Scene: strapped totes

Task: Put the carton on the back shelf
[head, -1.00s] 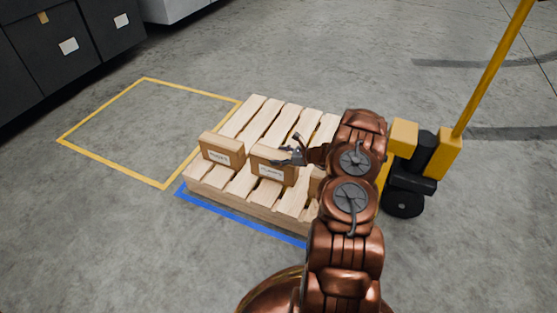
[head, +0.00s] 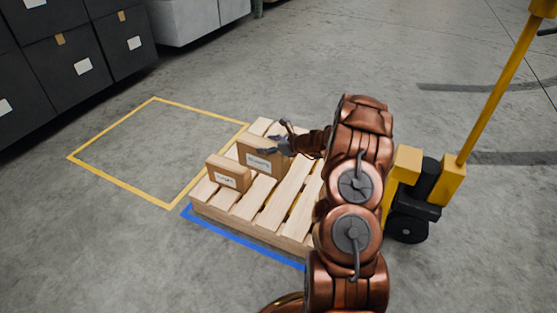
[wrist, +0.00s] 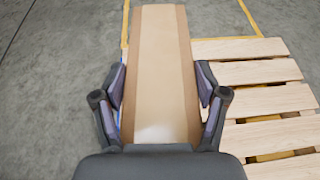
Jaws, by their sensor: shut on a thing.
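A brown carton (head: 260,159) with a white label is in my gripper (head: 280,143), over the left part of the wooden pallet. My gripper is shut on its two sides. In the wrist view the carton (wrist: 160,60) fills the middle, with its lighter tape band running lengthwise between the fingers of my gripper (wrist: 160,88). It looks raised off the slats, but the gap beneath is hard to judge. No back shelf shows in these views.
A smaller carton (head: 228,174) lies on the pallet (head: 250,216) at its left front. A yellow pallet jack (head: 452,183) stands at the right. An empty yellow floor outline (head: 120,181) lies left of the pallet. Dark totes (head: 70,62) stack at the upper left.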

